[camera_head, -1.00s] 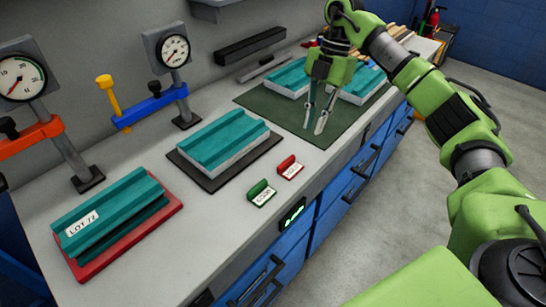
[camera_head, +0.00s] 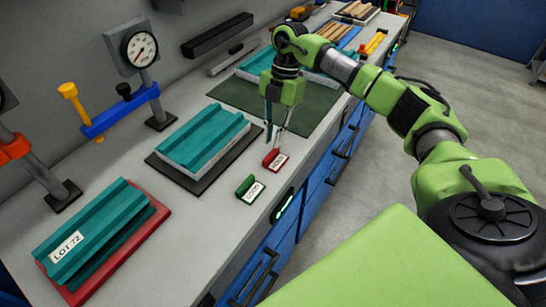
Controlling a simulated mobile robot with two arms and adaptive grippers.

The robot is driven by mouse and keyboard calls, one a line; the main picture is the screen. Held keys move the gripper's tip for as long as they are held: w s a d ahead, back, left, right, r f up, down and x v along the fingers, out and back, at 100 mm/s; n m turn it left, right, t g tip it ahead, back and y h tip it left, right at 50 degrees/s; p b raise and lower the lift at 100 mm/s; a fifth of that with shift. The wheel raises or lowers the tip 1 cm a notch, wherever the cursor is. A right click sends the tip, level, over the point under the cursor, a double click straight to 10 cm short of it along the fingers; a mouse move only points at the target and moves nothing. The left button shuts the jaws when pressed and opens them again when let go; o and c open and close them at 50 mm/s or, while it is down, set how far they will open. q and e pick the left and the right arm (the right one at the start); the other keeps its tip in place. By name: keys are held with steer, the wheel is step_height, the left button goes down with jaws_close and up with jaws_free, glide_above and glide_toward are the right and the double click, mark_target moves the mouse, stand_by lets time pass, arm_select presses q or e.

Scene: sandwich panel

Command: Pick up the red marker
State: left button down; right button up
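The red marker (camera_head: 269,156) is a small red stand with a white label, on the grey bench near its front edge. My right gripper (camera_head: 275,137) points down right at the marker, its two thin fingers apart. The fingertips end at or just above the marker's upper edge; I cannot tell whether they touch it. The marker rests on the bench. My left gripper is not in view.
A green marker (camera_head: 245,185) with a label stands close by at lower left. A teal panel on a dark mat (camera_head: 219,182) lies to the left, and a red tray (camera_head: 153,222) nearer. A green mat (camera_head: 232,91) lies behind. A blue clamp (camera_head: 125,115) stands at the back.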

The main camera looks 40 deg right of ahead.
mark_target(271, 153)
steer(key=x, duration=0.2)
steer(key=p+x, duration=0.1)
steer(key=shift+s+a+f, duration=0.15)
steer(key=shift+s+f, duration=0.1)
steer(key=shift+f, duration=0.05)
steer(key=shift+a+f, duration=0.1)
steer(key=shift+f, duration=0.35)
steer(key=shift+c, duration=0.4)
jaws_close()
steer(key=shift+r, duration=0.2)
